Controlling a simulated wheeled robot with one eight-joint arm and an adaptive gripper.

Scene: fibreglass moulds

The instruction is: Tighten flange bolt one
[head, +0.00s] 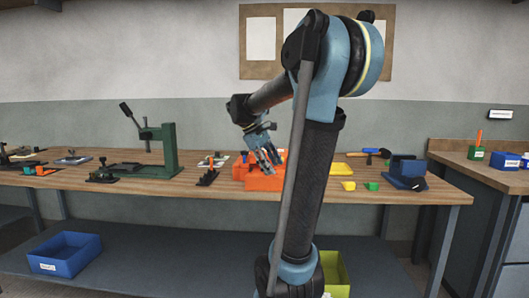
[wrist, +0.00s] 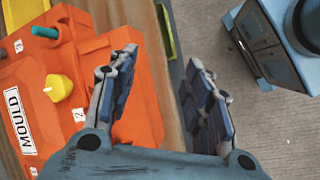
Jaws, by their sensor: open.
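An orange mould (wrist: 85,55) with a white MOULD label lies at the left of the wrist view. It also shows on the bench in the head view (head: 262,181), partly behind my gripper and arm. A teal peg (wrist: 45,32) stands near the number 1 tag (wrist: 18,46). A yellow knob (wrist: 60,87) stands near the number 2 tag (wrist: 78,114). I cannot tell which part is flange bolt one. My gripper (wrist: 162,62) is open and empty, its left finger over the mould's right side and its right finger beyond the bench edge. In the head view my gripper (head: 270,154) is just above the mould.
The wooden bench (head: 225,195) has a green press (head: 165,150) left of the mould. A blue bin (head: 64,254) and a lime bin (head: 335,272) sit low down.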

